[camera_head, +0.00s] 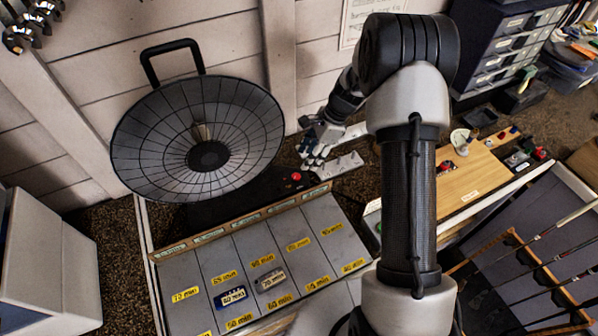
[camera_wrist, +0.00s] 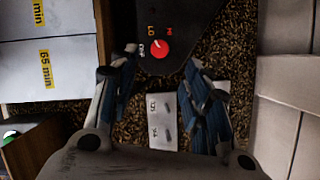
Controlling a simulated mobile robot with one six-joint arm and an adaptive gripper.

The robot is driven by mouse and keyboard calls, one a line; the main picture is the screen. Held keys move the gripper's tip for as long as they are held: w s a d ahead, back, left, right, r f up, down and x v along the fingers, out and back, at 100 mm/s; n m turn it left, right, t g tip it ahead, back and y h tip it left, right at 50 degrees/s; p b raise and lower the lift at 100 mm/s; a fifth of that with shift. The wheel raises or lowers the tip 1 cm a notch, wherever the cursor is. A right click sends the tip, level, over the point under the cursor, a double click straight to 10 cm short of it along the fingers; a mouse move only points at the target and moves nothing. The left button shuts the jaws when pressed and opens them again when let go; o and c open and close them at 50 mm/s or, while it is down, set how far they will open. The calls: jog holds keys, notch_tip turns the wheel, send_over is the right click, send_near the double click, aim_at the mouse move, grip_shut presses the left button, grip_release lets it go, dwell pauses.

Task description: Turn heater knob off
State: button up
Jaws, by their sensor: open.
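The heater (camera_head: 150,145) is a round dark dish with a wire grille and handle, at the left of the head view. Its red knob (camera_head: 296,176) sits on the dark base at the lower right of the dish. In the wrist view the red knob (camera_wrist: 160,50) shows near the top, with OFF, LO and HI labels around it. Its pale mark seems to point up-left, towards LO. My gripper (camera_head: 318,148) is open and empty beside the base. In the wrist view its fingers (camera_wrist: 160,62) stand apart on either side of the knob, not visibly touching it.
A pale plate (camera_wrist: 163,121) with two slots lies below the knob between the fingers. A grey tray (camera_head: 215,262) with yellow minute labels holds two small timers in front of the heater. The wooden wall (camera_head: 225,40) is close behind. Golf clubs (camera_head: 540,262) lie at right.

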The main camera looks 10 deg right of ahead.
aim_at(296, 176)
jog(key=x, duration=0.8)
jog(key=shift+a+f+b, duration=0.1)
jog(key=shift+f+b, duration=0.1)
jog(key=shift+b, duration=0.15)
jog(key=shift+c, duration=0.6)
grip_shut()
